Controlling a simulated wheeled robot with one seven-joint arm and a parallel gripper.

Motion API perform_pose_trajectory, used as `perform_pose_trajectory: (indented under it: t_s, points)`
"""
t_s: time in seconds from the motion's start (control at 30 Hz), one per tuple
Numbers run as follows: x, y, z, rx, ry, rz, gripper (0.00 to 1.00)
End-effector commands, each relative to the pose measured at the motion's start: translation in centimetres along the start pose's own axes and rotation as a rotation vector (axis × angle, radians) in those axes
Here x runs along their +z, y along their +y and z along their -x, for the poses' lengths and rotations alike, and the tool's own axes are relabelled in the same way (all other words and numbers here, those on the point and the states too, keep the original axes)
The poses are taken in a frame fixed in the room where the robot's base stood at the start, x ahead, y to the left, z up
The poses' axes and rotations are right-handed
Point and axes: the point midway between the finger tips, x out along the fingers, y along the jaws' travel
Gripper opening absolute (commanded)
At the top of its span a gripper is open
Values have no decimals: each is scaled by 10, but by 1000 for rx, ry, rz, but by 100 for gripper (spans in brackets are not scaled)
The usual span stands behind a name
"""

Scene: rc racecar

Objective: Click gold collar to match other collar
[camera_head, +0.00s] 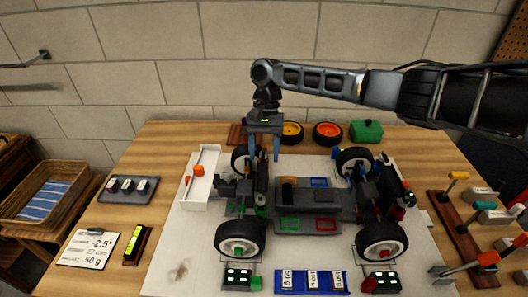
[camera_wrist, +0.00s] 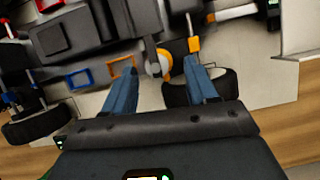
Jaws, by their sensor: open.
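A rc car chassis (camera_head: 310,200) sits on a white mat on the wooden table. In the wrist view, a gold-orange curved piece (camera_wrist: 163,60) wraps part of a pale round part between my fingers. A small gold-orange block (camera_wrist: 194,44) sits on a thin rod just beyond the right finger. I cannot tell which of these is the gold collar, and I cannot make out the matching collar. My gripper (camera_head: 266,158) points down over the car's far left wheel area. Its blue fingers are open and apart; nothing is seen held between them in the wrist view (camera_wrist: 160,68).
Yellow-rimmed (camera_head: 291,133) and orange-rimmed (camera_head: 327,133) loose wheels and a green box (camera_head: 366,131) stand behind the car. A white tray (camera_head: 194,190) lies left, tools on a rack (camera_head: 455,225) right. A blue tray of weights (camera_head: 340,285) lies in front.

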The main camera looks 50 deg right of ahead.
Motion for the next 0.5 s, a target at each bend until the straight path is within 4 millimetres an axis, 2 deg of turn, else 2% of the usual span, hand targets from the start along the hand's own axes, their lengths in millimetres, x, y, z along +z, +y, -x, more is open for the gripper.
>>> perform_pose_trajectory:
  t_s: [0.13,0.37,0.5]
  points:
    - [0,0,-7,-1,1,0,57]
    - [0,0,-7,-1,1,1,57]
    - [0,0,-7,-1,1,1,45]
